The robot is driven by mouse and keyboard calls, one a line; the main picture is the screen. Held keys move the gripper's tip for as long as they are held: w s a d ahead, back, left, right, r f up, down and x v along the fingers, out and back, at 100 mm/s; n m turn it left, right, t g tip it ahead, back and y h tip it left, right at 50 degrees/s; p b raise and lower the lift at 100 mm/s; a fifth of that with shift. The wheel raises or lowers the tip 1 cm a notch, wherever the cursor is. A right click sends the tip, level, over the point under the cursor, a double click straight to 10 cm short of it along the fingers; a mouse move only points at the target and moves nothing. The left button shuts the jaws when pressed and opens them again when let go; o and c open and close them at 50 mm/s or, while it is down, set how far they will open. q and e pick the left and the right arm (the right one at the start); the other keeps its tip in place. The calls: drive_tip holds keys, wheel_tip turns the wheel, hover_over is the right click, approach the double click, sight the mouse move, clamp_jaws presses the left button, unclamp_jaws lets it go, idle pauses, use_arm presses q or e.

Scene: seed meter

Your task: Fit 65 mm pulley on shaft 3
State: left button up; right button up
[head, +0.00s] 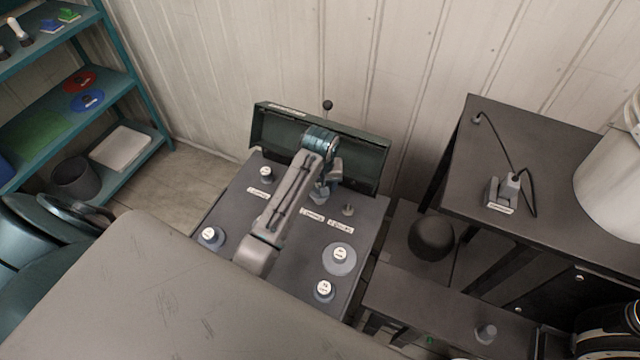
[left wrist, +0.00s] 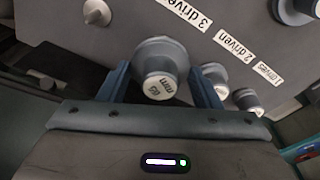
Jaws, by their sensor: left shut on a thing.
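My left gripper (head: 322,192) is over the dark panel and shut on a grey pulley. In the left wrist view the pulley (left wrist: 160,68) sits between the fingers (left wrist: 158,88), its white cap reading "65 mm" upside down. A pulley (head: 265,175) stands by the leftmost label. My right gripper is not in view.
More capped pulleys stand on the panel: one at left (head: 210,237), a wide one (head: 340,255) and another (head: 324,289) at right. A raised green lid (head: 360,160) closes off the panel's far side. A dark table (head: 550,190) stands at right, shelves (head: 110,90) at left.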

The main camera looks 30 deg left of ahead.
use_arm(q)
drive_tip(key=shift+f, duration=0.3)
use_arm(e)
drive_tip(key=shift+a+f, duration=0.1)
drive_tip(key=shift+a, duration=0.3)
use_arm(q)
drive_tip(key=shift+f, duration=0.55)
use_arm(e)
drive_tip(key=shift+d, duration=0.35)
use_arm(q)
drive_tip(key=shift+f+b, duration=0.3)
drive_tip(key=shift+f, duration=0.4)
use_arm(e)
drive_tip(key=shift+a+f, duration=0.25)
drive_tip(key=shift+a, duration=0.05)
use_arm(q)
drive_tip(key=shift+f, duration=0.3)
drive_tip(key=o, duration=1.1)
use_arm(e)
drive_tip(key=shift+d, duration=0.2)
use_arm(q)
drive_tip(key=shift+r, duration=0.1)
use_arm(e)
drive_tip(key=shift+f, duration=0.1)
